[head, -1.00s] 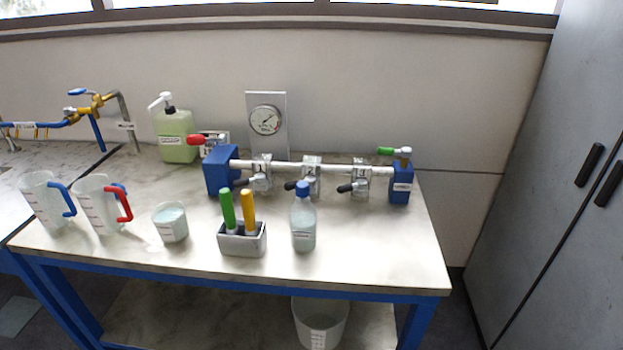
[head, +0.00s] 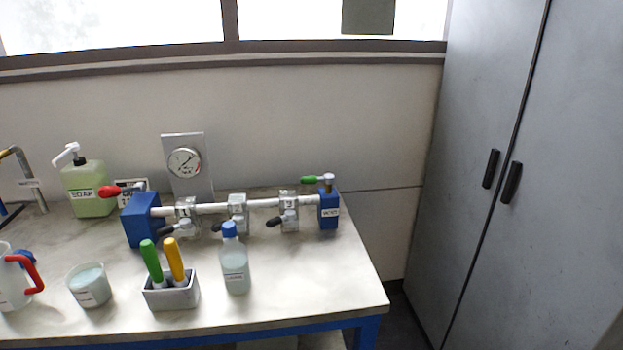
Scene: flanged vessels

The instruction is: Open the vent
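A white pipe (head: 262,203) runs across the back of the bench between two blue blocks. The right blue block (head: 328,211) has a small label, too small to read surely, and a green-handled valve (head: 315,180) on top, its handle pointing left. Three clamped joints sit along the pipe, numbered 1 (head: 186,212), 2 (head: 237,210) and 3 (head: 289,208), each with a black-tipped lever. Neither of my grippers shows in the head view.
A gauge (head: 184,162) stands behind the pipe, with a soap bottle (head: 88,190) to its left. In front are a holder (head: 172,297) with green and yellow handles, a blue-capped bottle (head: 235,268), a beaker (head: 90,287) and a red-handled jug (head: 12,285). Grey cabinets (head: 490,230) stand right. The bench's front right is clear.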

